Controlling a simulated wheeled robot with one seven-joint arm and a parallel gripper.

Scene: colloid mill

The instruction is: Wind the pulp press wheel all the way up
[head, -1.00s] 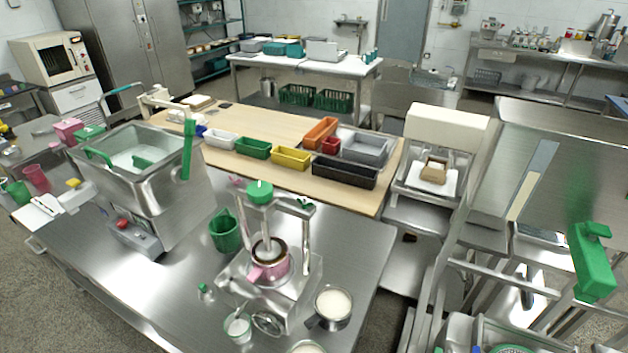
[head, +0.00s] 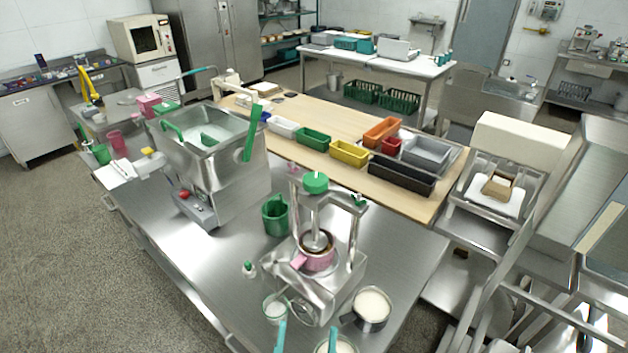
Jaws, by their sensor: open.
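The pulp press (head: 322,275) is a small steel frame on the steel bench, with a green round knob (head: 316,182) on top of its crossbar. Its plunger (head: 317,238) reaches down into a pink-handled pot (head: 318,262). A spoked metal handwheel (head: 302,312) is on the front of its base, partly in line with a small cup. Two teal tips at the bottom edge look like the fingers of my gripper (head: 308,337). The rest of the gripper is out of frame.
A green mug (head: 275,215) and small bottle (head: 249,269) stand left of the press. A white-filled cup (head: 275,308) and saucepan (head: 371,308) stand near its front. A large steel vat (head: 210,150) is farther left. Bare bench lies between vat and bottle.

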